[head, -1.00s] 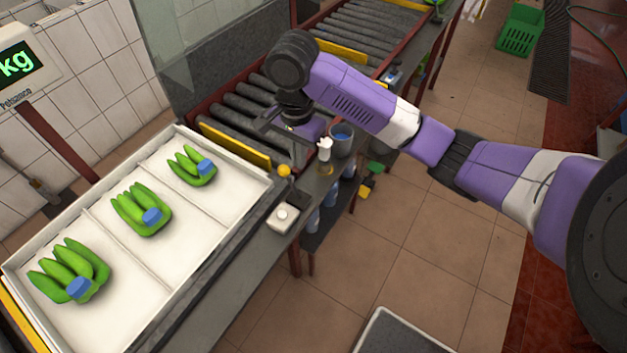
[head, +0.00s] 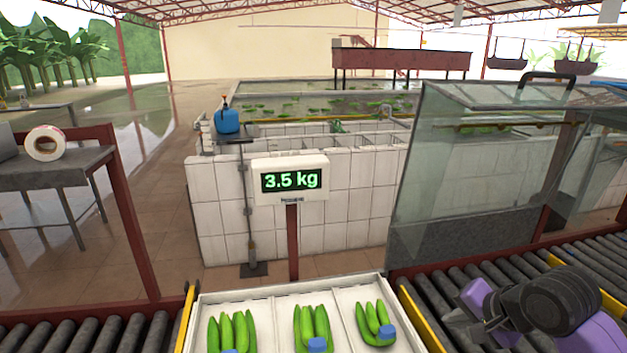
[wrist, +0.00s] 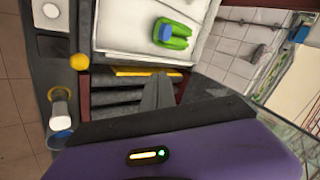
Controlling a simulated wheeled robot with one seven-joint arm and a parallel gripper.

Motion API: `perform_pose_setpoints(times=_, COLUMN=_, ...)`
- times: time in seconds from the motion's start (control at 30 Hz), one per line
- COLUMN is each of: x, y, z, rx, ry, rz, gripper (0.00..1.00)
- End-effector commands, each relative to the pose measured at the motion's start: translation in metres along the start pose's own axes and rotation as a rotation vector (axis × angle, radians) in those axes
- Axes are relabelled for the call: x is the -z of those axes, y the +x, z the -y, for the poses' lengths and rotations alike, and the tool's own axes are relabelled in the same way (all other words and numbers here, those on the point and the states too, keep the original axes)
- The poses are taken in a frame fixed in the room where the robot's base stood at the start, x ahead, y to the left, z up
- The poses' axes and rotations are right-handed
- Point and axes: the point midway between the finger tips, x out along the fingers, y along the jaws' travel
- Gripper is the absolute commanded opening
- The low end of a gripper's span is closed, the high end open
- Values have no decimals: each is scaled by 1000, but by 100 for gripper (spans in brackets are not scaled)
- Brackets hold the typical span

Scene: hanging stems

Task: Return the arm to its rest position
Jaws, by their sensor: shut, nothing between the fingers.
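My gripper (wrist: 160,90) is shut and empty; its narrow grey fingers show in the wrist view in front of dark rollers. In the head view my purple arm (head: 474,297) with its black joint is at the lower right, over the roller conveyor. The fingers are hard to make out there. The gripper is apart from the white tray (head: 270,292), which holds green banana clusters with blue pieces on them. One cluster (wrist: 175,36) shows at the top of the wrist view.
A scale display (head: 290,180) reading 3.5 kg stands on a post behind the tray. A glass screen (head: 480,160) rises behind the right conveyor (head: 440,300). A yellow knob (wrist: 80,61) and a bottle (wrist: 60,105) stand beside the rollers in the wrist view.

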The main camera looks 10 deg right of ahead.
Motion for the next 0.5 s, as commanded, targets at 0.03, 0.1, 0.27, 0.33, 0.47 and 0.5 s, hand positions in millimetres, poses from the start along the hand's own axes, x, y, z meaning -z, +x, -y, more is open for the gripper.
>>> perform_pose_setpoints(times=0.03, x=-5, y=1, z=25, rx=107, ry=-46, rz=-24, gripper=0)
perform_pose_setpoints(times=0.1, x=-8, y=-4, z=60, rx=256, ry=-112, rz=-83, gripper=0)
perform_pose_setpoints(times=0.27, x=-19, y=-26, z=117, rx=534, ry=-212, rz=-250, gripper=0)
perform_pose_setpoints(times=0.33, x=-24, y=-38, z=130, rx=622, ry=-237, rz=-334, gripper=0)
perform_pose_setpoints(times=0.47, x=-35, y=-58, z=136, rx=730, ry=-260, rz=-492, gripper=0)
perform_pose_setpoints(times=0.5, x=-39, y=-62, z=134, rx=749, ry=-264, rz=-539, gripper=0)
